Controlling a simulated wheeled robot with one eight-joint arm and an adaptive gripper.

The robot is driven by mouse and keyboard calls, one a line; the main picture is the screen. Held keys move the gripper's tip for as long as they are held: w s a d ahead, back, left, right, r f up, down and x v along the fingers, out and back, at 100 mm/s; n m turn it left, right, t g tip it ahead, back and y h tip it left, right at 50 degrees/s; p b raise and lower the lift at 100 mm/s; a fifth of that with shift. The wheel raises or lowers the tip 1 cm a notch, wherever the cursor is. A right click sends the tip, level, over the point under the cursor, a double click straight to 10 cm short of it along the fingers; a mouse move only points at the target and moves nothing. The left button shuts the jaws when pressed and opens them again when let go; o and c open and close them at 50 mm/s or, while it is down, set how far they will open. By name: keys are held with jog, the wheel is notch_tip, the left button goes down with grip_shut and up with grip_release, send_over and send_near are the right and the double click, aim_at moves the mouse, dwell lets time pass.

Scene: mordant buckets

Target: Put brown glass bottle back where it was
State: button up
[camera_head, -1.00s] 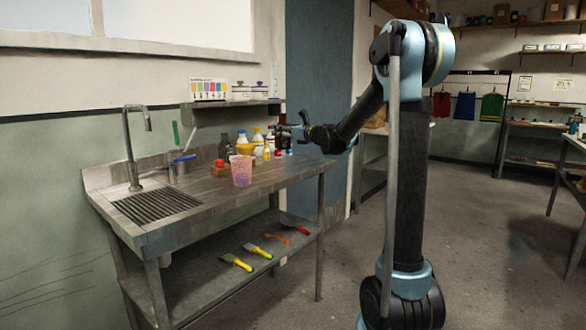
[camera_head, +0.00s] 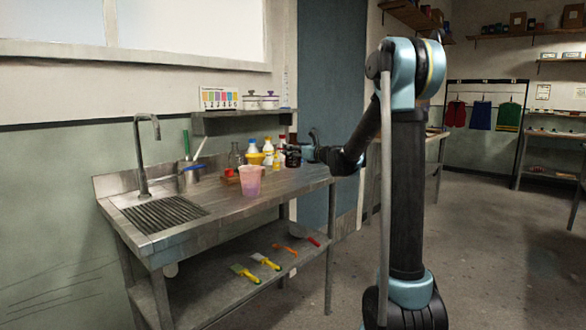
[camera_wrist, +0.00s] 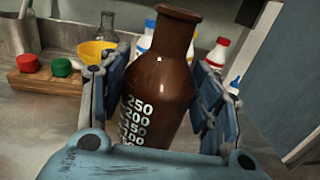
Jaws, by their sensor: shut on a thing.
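The brown glass bottle (camera_wrist: 163,80) has white volume marks on its side and a narrower neck with a flared rim. My gripper (camera_wrist: 165,95) is shut on its body, with one finger on each side. In the wrist view the bottle leans slightly and its base is hidden behind the gripper. In the head view the bottle (camera_head: 292,151) is small and dark at my gripper (camera_head: 300,152), over the right end of the steel bench (camera_head: 200,210). I cannot tell whether its base touches the bench top.
Close behind stand white bottles with coloured caps (camera_wrist: 218,52), a yellow bowl (camera_wrist: 97,50), a clear flask (camera_wrist: 107,28) and a wooden block with red and green caps (camera_wrist: 45,80). A pink translucent beaker (camera_head: 250,181) stands nearer the front edge. A wall shelf (camera_head: 240,115) hangs above.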

aim_at(298, 162)
jog(key=shift+f, duration=2.8)
jog(key=o, duration=1.4)
